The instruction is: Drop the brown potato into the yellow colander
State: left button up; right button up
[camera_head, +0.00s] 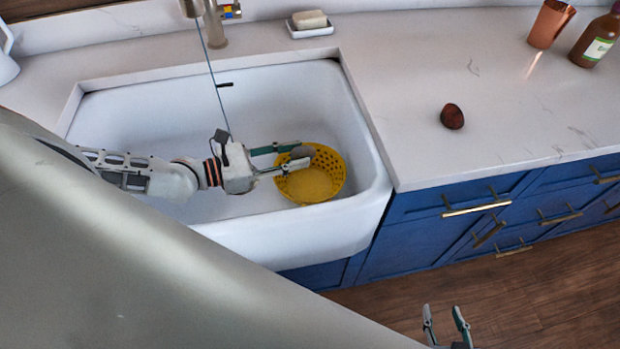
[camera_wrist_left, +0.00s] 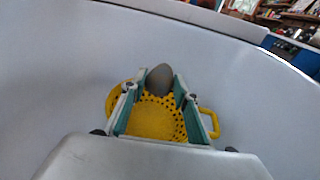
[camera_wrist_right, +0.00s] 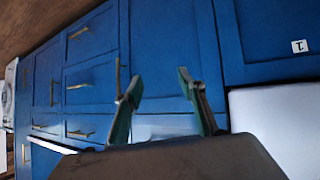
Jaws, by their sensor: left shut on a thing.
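The yellow colander (camera_head: 311,188) stands in the white sink, toward its right end. My left gripper (camera_head: 297,157) reaches in over the colander and is shut on a grey-brown, egg-shaped thing, which looks like the brown potato (camera_head: 303,152). In the left wrist view the potato (camera_wrist_left: 159,78) sits between the fingertips, with the colander (camera_wrist_left: 152,122) behind and below it. The height of the potato above the colander floor is hard to tell. My right gripper (camera_head: 446,312) is open and empty, in front of the blue cabinets; it also shows in the right wrist view (camera_wrist_right: 160,90).
A dark reddish-brown round thing (camera_head: 452,116) lies on the pale counter right of the sink (camera_head: 130,109). A soap dish (camera_head: 310,30), copper cup (camera_head: 550,24) and bottle (camera_head: 596,40) stand at the back. The faucet (camera_head: 214,25) is behind the sink.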

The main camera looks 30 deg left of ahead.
pick_arm(q)
jog(key=shift+f+b, duration=0.35)
jog(key=shift+f, duration=0.2)
notch_tip(320, 180, down, 4)
jog(key=b, duration=0.2)
jog(key=shift+s+b, duration=0.1)
jog(key=shift+b, duration=0.25)
jog(key=shift+f+b, duration=0.4)
jog(key=shift+f, duration=0.05)
jog(key=o, duration=1.2)
jog(key=shift+r, duration=0.1)
jog(key=v, duration=1.2)
pick_arm(e)
jog(key=f, duration=0.2)
jog(key=d+f, duration=0.1)
jog(key=shift+w, duration=0.25)
jog(key=shift+w+r, duration=0.1)
